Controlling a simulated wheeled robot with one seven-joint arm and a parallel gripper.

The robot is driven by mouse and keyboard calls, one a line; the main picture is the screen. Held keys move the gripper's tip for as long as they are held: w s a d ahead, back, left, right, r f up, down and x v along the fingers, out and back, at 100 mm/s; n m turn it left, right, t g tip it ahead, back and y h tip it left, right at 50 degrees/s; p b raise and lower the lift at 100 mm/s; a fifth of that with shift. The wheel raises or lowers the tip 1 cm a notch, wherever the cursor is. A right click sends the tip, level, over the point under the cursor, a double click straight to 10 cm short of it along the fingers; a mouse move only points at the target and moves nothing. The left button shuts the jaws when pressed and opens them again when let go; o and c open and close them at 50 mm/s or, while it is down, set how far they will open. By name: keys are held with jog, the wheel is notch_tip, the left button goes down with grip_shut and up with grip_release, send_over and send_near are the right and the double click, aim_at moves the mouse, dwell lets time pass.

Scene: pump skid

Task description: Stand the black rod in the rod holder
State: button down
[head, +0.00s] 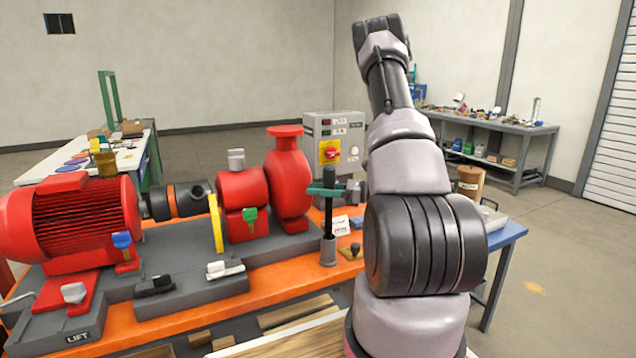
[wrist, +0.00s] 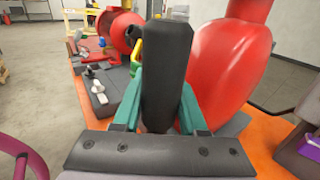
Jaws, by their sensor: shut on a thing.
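The black rod (head: 328,215) is upright in the head view, and its upper part is between the green fingers of my gripper (head: 327,189). In the wrist view the thick black rod (wrist: 167,65) fills the middle, with a green finger of my gripper (wrist: 160,108) on each side. My gripper is shut on it. The rod holder (head: 328,251), a short grey cylinder, stands at the orange bench's right part, directly under the rod. The rod's lower end meets the holder's top in the picture; how deep it sits is hidden.
The red pump (head: 288,180) stands close left of the rod, and a grey control box (head: 335,140) is behind it. A red motor (head: 70,225) is at the left on the orange bench (head: 260,270). A blue table (head: 505,236) with a brown canister (head: 470,183) is at the right.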

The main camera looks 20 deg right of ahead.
jog(key=shift+f, duration=2.6)
jog(key=shift+c, duration=1.9)
grip_release()
jog(key=v, duration=1)
jog(key=shift+s+d, duration=0.3)
